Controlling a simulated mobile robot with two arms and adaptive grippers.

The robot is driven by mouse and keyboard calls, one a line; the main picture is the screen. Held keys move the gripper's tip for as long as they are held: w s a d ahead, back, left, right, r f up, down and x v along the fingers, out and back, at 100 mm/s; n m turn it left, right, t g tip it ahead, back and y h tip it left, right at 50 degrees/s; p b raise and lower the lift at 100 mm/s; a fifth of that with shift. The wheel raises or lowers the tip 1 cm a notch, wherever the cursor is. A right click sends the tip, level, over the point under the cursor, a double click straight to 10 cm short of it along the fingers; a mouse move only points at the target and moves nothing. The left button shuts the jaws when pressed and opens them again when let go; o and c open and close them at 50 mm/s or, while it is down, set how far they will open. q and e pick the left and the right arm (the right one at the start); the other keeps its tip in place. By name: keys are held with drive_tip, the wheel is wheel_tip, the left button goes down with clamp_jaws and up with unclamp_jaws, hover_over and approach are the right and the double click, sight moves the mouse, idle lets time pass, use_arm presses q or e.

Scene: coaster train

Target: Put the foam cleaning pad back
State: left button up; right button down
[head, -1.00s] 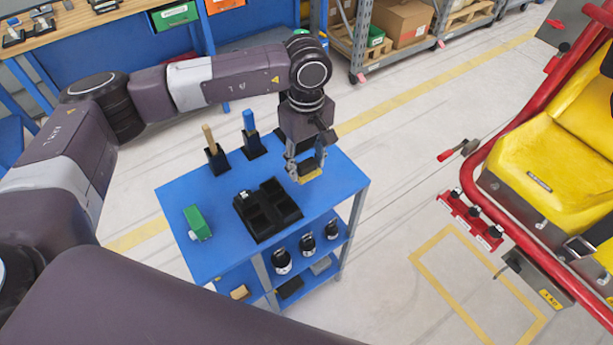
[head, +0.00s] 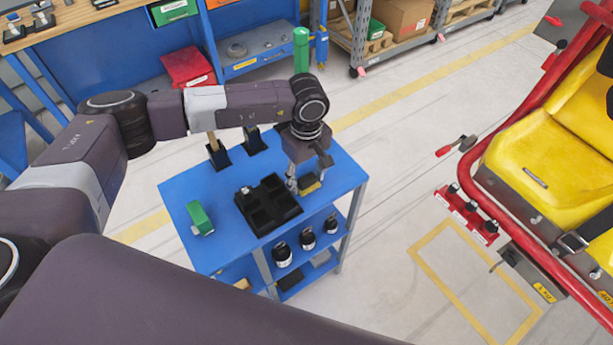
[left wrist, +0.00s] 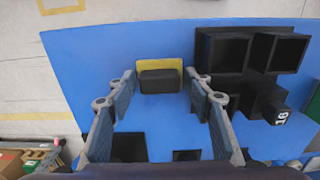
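The foam cleaning pad (head: 309,186), yellow with a dark block on top, is at the right part of the blue cart's top. In the left wrist view, the pad (left wrist: 160,69) shows between the two fingertips, with a small gap on each side. My left gripper (head: 305,182) is open, pointing down above and around the pad. It also shows in the left wrist view (left wrist: 160,90). A black compartment tray (head: 268,222) stands just left of the pad. My right gripper is out of view.
A green block (head: 200,218) lies on the cart's left part. Black holders (head: 219,157) stand along the back edge behind my arm. Several dark bottles (head: 282,255) stand on the shelf below.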

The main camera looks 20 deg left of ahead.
sight(306, 177)
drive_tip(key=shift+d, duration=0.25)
use_arm(q)
drive_tip(key=shift+r, duration=0.15)
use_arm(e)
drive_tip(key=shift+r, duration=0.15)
use_arm(q)
drive_tip(key=shift+r, duration=0.3)
wheel_tip(306, 177, up, 11)
drive_tip(key=b, duration=0.4)
drive_tip(key=shift+r, duration=0.15)
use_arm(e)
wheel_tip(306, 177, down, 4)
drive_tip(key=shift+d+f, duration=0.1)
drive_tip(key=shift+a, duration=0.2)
